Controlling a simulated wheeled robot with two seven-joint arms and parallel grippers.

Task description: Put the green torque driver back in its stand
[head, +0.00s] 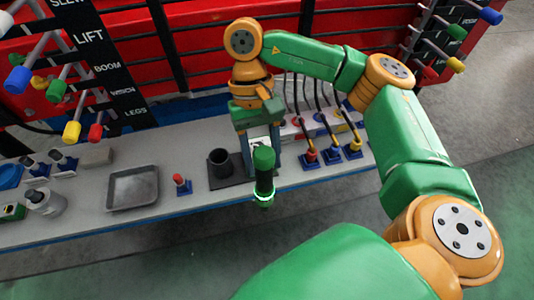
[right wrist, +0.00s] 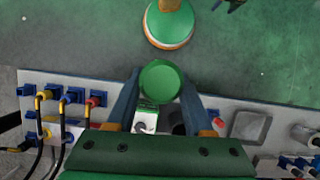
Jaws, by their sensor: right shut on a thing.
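The green torque driver (head: 264,178) has a green cap, a dark body and a glowing green ring at its lower end. My right gripper (head: 262,143) is shut on it near the cap and holds it roughly upright, over the bench's front edge in the head view. In the right wrist view its round green top (right wrist: 160,82) shows between the two fingers. The stand appears to be the black open cup (head: 220,160) on a dark plate, just left of the driver; the cup looks empty. In the right wrist view the cup is partly hidden by a finger. My left gripper is not seen.
On the grey bench (head: 95,205) are a metal tray (head: 133,187), a red-topped blue block (head: 181,184) and, at right, several cabled plugs (head: 332,152). A lever panel (head: 85,60) rises behind at left. The floor in front is clear.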

